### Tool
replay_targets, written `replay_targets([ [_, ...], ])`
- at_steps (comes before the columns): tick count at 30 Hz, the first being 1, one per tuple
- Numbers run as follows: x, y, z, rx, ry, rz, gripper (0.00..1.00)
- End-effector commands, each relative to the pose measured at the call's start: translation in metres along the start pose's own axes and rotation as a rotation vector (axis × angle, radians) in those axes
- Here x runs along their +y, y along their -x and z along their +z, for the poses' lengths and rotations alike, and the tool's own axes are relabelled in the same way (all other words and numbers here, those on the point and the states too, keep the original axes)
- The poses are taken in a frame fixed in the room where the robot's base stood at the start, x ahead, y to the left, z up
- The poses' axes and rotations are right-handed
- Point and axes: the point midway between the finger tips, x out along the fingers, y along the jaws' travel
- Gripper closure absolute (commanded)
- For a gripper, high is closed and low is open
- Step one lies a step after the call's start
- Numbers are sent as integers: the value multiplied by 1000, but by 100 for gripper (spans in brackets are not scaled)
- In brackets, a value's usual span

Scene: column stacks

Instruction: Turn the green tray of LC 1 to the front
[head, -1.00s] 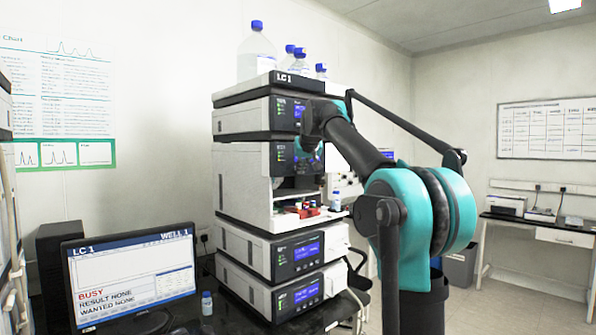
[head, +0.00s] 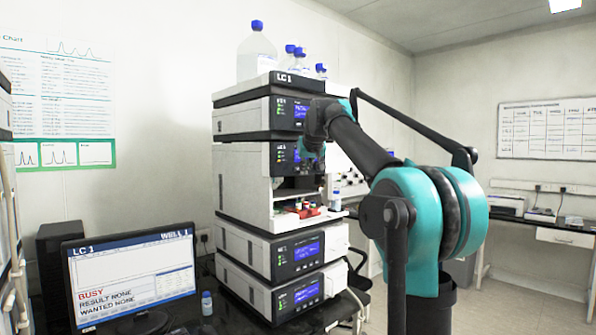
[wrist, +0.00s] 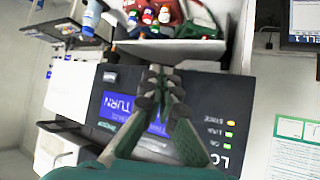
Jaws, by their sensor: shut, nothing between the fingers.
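The LC 1 stack (head: 270,190) stands left of my arm, with an open bay in its middle. In the bay a red tray (head: 311,212) with several vials faces outward. In the wrist view the red tray (wrist: 148,20) shows at the top, and a green tray (wrist: 203,22) shows beside it, to its right. In the head view my gripper is hard to make out against the bay.
A monitor (head: 130,270) reads LC 1, WELL 1, BUSY, RESULT NONE. Bottles (head: 257,55) stand on top of the stack. A small bottle (head: 207,303) stands on the bench by the monitor. A white-labelled vial (head: 336,200) stands right of the bay.

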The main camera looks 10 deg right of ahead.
Motion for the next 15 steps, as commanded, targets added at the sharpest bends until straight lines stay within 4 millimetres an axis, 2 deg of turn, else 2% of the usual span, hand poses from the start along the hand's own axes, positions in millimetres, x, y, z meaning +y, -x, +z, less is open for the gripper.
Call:
replay_targets([
  [5, 2, 3, 2, 0, -1, 0, 100],
  [15, 17, 23, 16, 0, -1, 1, 100],
])
